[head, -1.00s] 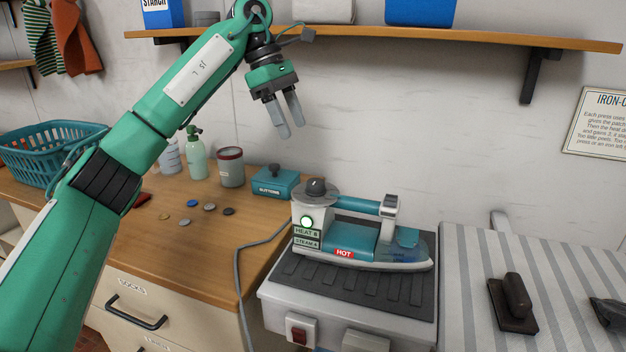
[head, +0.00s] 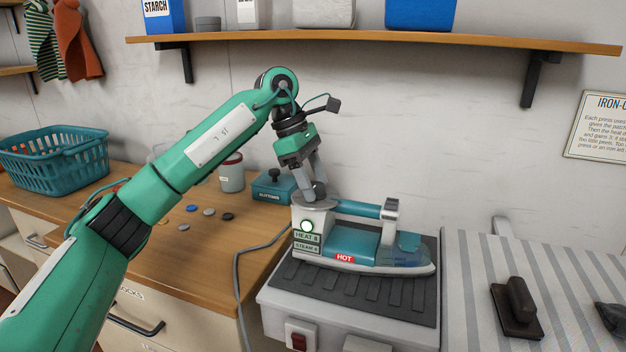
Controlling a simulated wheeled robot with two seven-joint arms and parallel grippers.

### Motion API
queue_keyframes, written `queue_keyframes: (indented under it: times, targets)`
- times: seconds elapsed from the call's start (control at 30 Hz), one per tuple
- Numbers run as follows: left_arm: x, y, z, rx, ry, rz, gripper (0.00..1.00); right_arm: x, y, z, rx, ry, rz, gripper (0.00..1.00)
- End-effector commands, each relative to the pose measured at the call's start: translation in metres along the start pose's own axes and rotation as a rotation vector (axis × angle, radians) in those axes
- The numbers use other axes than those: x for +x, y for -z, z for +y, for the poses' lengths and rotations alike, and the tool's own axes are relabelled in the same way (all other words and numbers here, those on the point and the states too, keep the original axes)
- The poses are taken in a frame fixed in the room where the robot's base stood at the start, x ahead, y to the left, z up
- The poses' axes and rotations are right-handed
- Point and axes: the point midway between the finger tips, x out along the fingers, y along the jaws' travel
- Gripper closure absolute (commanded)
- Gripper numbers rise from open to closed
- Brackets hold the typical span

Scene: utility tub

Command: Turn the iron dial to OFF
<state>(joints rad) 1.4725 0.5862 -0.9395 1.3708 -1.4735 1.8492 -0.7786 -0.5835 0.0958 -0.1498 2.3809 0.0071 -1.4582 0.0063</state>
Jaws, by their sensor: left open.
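The teal and grey iron (head: 370,240) rests on a dark ribbed mat on a white stand. Below the dial are a lit green lamp, labels reading HEAT and STEAM, and a red HOT label. My left gripper (head: 314,192) points down at the dial, its two grey fingers open, one on each side of the knob. I cannot tell whether the fingers touch it. The dial's pointer and markings are too small or hidden to read. My right gripper is not in view.
A teal box labelled BUTTONS (head: 273,186) stands left of the iron. A grey cord runs down beside the stand (head: 350,300). A striped ironing board (head: 470,280) with a dark brush is at the right. A wooden shelf (head: 380,40) runs above.

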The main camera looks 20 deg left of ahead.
Motion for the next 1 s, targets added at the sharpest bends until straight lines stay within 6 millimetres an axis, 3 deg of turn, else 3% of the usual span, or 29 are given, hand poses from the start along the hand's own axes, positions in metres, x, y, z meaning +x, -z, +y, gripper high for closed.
queue_keyframes:
  times: [0.07,0.27,0.3,0.67,1.0]
  targets:
    - [-0.0001,-0.0001,0.0,0.0,0.0,0.0,0.47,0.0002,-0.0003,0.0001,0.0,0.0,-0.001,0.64]
    - [-0.0003,-0.0001,0.0,0.0,0.0,0.0,0.86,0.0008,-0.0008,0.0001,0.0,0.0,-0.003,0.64]
    - [-0.0003,-0.0001,0.0,0.0,0.0,0.0,0.88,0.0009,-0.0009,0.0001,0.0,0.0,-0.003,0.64]
    - [-0.0006,0.0005,-0.0005,-0.058,-0.023,0.001,0.88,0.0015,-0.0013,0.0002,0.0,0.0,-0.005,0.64]
    - [-0.0003,0.0001,-0.0021,-0.291,-0.122,0.001,0.88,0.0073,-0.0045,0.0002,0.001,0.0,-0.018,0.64]
